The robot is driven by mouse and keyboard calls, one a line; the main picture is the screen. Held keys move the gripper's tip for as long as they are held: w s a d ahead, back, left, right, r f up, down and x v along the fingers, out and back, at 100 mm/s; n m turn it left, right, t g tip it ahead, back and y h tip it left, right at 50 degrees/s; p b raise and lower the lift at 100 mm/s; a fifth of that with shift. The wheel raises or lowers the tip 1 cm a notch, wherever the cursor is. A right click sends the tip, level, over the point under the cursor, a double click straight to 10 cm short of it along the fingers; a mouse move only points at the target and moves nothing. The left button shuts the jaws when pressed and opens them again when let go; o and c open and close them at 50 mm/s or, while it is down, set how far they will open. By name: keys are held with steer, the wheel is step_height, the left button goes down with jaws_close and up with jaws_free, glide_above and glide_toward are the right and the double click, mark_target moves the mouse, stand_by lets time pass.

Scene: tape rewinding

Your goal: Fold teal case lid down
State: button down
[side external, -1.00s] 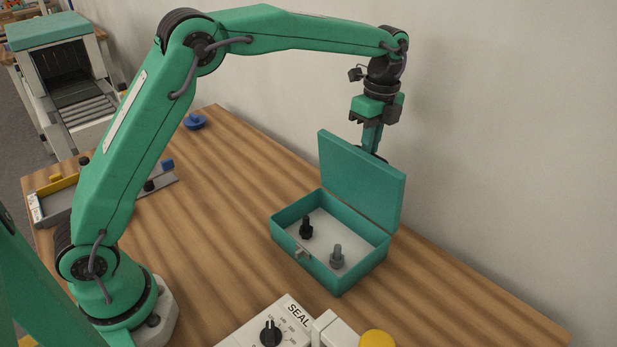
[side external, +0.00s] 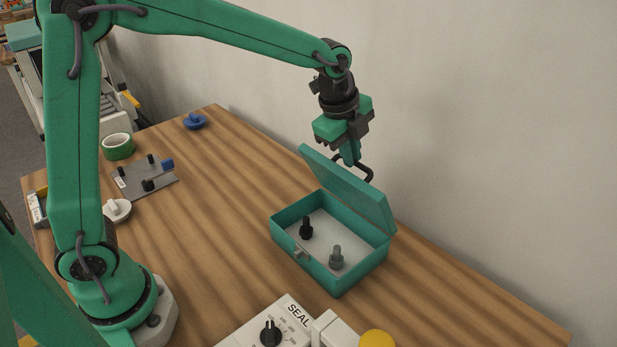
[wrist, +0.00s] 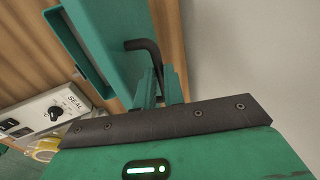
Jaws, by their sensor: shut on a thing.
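The teal case (side external: 312,268) stands on the table in the side view, with a black peg (side external: 306,229) and a grey peg (side external: 337,258) inside. Its lid (side external: 352,190) is partly raised, tilted forward over the back of the case. My gripper (side external: 349,158) is behind and just above the lid, shut on a dark bent rod (side external: 367,173). In the wrist view, the rod (wrist: 146,46) curves out from the gripper fingers (wrist: 158,78) toward the teal lid (wrist: 78,52).
A grey plate with pegs (side external: 145,180), a green tape roll (side external: 117,146) and a blue piece (side external: 195,121) lie left. The wall is close behind the case.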

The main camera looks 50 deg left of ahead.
steer(key=shift+s+f, duration=0.1)
steer(key=shift+s, duration=0.6)
steer(key=s+f, duration=1.1)
steer(key=s, duration=0.1)
steer(key=shift+s+a, duration=0.1)
steer(key=c, duration=1.5)
jaws_free()
steer(key=shift+r, duration=0.1)
